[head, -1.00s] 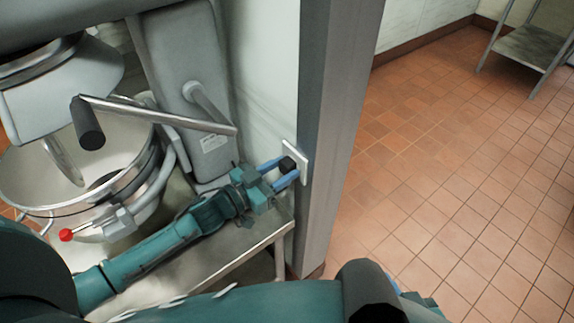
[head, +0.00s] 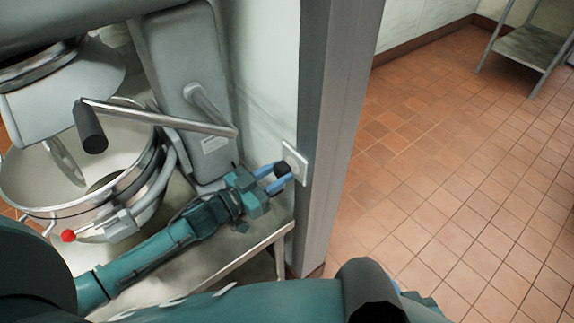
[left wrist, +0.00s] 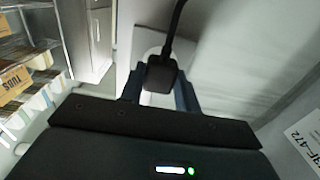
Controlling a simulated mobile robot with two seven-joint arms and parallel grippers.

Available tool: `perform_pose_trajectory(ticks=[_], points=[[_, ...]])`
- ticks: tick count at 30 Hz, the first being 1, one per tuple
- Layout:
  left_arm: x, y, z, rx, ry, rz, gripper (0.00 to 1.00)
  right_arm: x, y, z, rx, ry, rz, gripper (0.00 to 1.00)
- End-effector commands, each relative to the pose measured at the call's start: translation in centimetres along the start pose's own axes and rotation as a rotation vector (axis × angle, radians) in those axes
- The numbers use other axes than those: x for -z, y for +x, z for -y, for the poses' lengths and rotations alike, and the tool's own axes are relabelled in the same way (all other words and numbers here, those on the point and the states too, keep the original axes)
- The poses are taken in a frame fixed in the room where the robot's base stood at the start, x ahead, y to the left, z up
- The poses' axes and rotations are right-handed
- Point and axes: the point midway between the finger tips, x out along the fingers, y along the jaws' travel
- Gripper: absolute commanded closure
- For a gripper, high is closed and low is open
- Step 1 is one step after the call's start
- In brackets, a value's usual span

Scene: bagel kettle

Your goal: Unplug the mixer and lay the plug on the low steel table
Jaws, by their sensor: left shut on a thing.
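My left gripper (head: 277,178) is shut on the black plug (head: 282,169), just in front of the white wall outlet (head: 297,160). In the left wrist view the plug (left wrist: 158,76) sits between the blue fingers, with its cord (left wrist: 174,28) rising from it. The outlet plate is behind it; I cannot tell whether the prongs are fully clear. The grey mixer (head: 190,85) stands at left with its steel bowl (head: 30,185). The low steel table (head: 255,240) lies below my left gripper. My right gripper is mostly hidden at the bottom of the head view.
A grey post (head: 335,130) stands right of the outlet. The mixer's bar with a black handle (head: 90,125) juts out above the bowl. Another steel table (head: 530,45) stands far right. The tiled floor (head: 450,170) between is clear.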

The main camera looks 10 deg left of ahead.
Motion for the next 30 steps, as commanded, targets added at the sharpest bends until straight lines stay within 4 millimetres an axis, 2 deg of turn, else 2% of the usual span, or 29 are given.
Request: perform_pose_trajectory(ticks=[30], points=[[0.1,-4.1,0.0,0.0,0.001,0.0,1.0,1.7,-0.8,0.3,0.001,-0.001,-0.004,1.0]])
